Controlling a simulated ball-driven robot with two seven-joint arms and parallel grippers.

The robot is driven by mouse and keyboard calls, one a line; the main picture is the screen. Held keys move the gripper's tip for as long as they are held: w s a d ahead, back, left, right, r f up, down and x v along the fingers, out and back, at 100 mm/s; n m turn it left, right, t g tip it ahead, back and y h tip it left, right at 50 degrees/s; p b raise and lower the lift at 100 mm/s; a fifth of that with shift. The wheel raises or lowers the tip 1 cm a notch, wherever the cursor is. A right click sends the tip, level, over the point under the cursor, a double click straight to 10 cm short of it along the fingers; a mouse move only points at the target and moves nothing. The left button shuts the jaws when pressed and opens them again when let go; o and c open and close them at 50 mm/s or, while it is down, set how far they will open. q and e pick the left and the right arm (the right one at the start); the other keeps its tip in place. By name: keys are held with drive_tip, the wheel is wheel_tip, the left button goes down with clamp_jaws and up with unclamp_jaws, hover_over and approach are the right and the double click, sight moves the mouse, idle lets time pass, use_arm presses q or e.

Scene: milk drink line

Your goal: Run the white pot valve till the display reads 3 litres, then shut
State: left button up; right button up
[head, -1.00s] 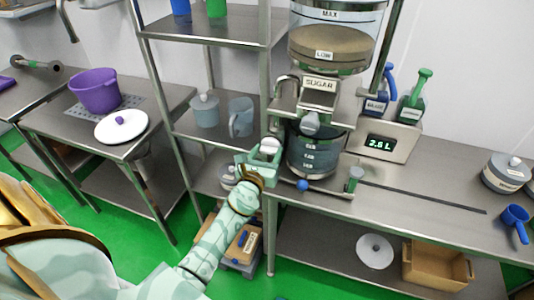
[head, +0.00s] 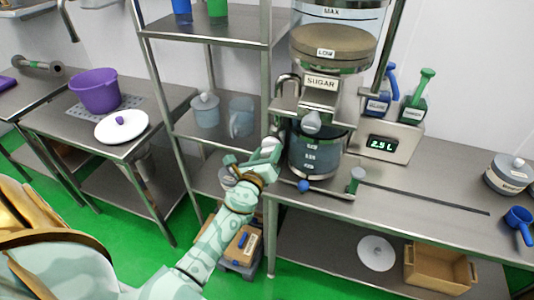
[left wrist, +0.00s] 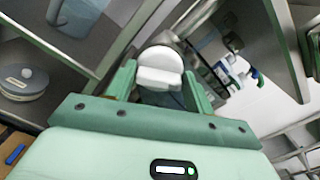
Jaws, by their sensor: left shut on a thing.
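The white pot valve handle (head: 270,145) is at the left of the steel counter, beside the glass pot (head: 312,156). My left gripper (head: 262,160) is shut on this handle. In the left wrist view the white handle (left wrist: 160,68) sits between the two green fingers (left wrist: 160,85); the fingers hide its sides. The display (head: 383,145) stands right of the pot and shows green digits that read 2.9 L. The pot has level marks and holds dark liquid. My right gripper is in no view.
The sugar hopper (head: 321,83) stands above the pot. A blue-knobbed valve (head: 303,186) and a grey-green one (head: 355,179) are at the counter's front. A purple pot (head: 96,91) stands on the left table. The right counter has free room.

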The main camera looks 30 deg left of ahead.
use_arm(q)
drive_tip(key=o, duration=0.9)
drive_tip(key=b+v, duration=0.2)
drive_tip(key=v, duration=1.4)
drive_tip(key=shift+s, duration=0.25)
drive_tip(key=shift+f, duration=0.1)
